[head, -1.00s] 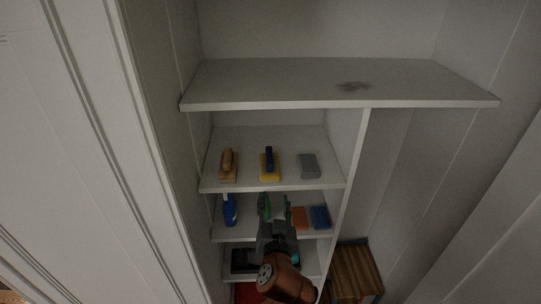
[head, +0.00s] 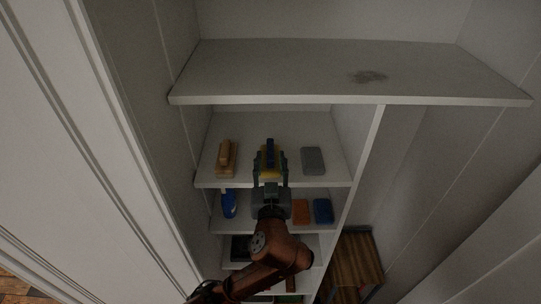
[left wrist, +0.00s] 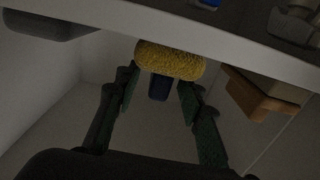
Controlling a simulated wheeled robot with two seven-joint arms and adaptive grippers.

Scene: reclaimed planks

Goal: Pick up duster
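A yellow pad with a dark blue handle, which looks like the duster (head: 270,148), sits on the second shelf between a wooden-handled brush and a grey block. The yellow pad also shows in the left wrist view (left wrist: 170,62), with its blue handle below it in that picture. My left gripper (head: 270,160) reaches up from below at this shelf. Its fingers (left wrist: 158,88) are open, one on each side of the blue handle, with gaps visible. The gripper partly hides the duster in the head view. My right gripper is not in view.
The wooden brush (head: 226,158) stands left of the duster and the grey block (head: 313,160) right. A wide upper shelf (head: 300,75) with a dark smudge overhangs them. Below are a blue bottle (head: 229,204), an orange block (head: 301,212) and a blue block (head: 323,211).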

